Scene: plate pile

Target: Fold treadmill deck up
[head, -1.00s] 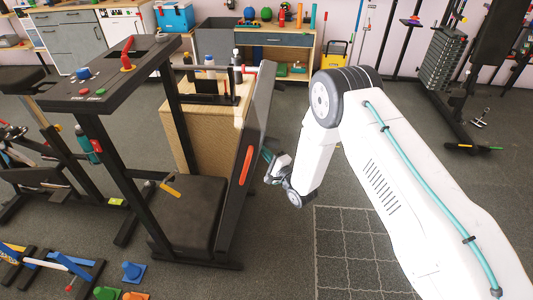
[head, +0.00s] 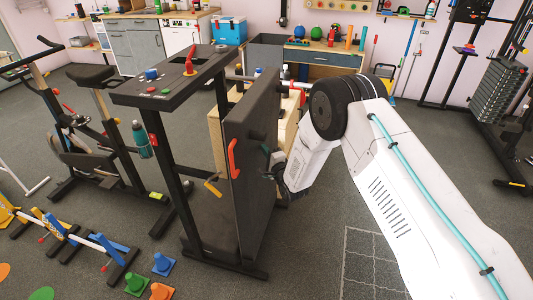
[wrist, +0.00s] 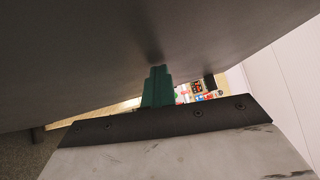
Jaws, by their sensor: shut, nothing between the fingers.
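The treadmill deck (head: 250,185) stands almost upright beside the black frame and console (head: 172,84). A red-orange handle (head: 234,158) is on its edge, and a yellow lever (head: 212,188) sits low by the frame. My gripper (head: 267,151) is shut and empty, on the right side of the deck at about handle height. In the wrist view its green fingers (wrist: 157,88) point at the broad dark face of the deck (wrist: 100,60) and seem to touch it. The exact contact is hard to tell.
A wooden box (head: 216,135) with bottles stands behind the deck. An exercise bike (head: 95,150) is to the left; small cones (head: 162,264) and low hurdles (head: 85,238) lie at front left. A weight machine (head: 495,95) is at far right. The floor right of the treadmill is clear.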

